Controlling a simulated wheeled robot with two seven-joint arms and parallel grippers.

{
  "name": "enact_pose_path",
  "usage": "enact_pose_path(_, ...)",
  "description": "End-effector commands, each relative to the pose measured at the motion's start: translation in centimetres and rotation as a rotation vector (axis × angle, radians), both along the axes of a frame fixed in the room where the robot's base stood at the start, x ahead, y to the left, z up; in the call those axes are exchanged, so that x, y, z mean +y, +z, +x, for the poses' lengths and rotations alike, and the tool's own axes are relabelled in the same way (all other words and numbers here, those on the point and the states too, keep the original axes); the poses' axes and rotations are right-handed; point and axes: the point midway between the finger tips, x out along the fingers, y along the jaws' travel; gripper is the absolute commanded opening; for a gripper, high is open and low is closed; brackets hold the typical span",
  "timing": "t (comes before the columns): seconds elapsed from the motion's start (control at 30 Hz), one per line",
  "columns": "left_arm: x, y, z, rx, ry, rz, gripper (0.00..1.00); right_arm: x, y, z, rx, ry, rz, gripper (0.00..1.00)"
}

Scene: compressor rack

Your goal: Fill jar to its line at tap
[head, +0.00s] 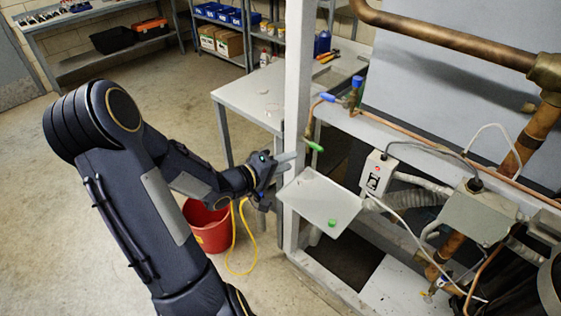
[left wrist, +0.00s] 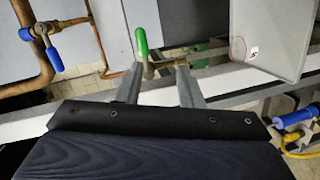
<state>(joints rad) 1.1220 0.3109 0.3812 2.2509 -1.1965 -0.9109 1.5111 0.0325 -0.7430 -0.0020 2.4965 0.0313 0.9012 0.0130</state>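The tap with a green lever (head: 314,146) hangs on a thin copper pipe beside the white rack post. In the left wrist view the green lever (left wrist: 142,42) and its brass body lie just beyond the fingertips. My left gripper (head: 290,158) is at the post, close to the tap; its fingers (left wrist: 160,78) are apart with nothing clearly held between them. A faint clear shape with a red ring, perhaps the jar (head: 273,108), is on the grey table; the red ring also shows in the left wrist view (left wrist: 238,50). Its level cannot be made out. My right gripper is out of view.
A pale tray (head: 309,200) with a small green piece (head: 332,222) sits below the tap. A blue-handled valve (head: 356,82) is above right. A red bucket (head: 207,228) and yellow hose (head: 233,250) are on the floor. The grey table (head: 245,95) is mostly clear.

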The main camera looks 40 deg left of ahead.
Motion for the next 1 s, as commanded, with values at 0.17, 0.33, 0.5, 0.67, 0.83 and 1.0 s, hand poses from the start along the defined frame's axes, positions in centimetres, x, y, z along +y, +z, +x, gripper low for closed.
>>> enact_pose_path(0.17,0.1,0.4,-1.1,-0.1,-0.052,-0.239,0.34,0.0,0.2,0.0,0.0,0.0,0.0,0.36)
enact_pose_path(0.33,-0.3,0.4,-0.4,-0.119,-0.067,-0.275,0.34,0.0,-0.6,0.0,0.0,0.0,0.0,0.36)
enact_pose_path(0.5,-1.1,0.1,1.8,-0.119,-0.068,-0.271,0.34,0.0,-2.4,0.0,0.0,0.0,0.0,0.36)
enact_pose_path(0.67,-1.9,0.1,4.2,-0.12,-0.068,-0.271,0.34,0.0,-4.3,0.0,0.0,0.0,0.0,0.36)
enact_pose_path(0.83,-2.7,0.7,6.4,-0.117,-0.068,-0.274,0.34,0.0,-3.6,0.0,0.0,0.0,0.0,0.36)
enact_pose_path(1.0,-3.1,0.7,7.7,-0.116,-0.065,-0.273,0.34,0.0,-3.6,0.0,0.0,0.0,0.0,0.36)
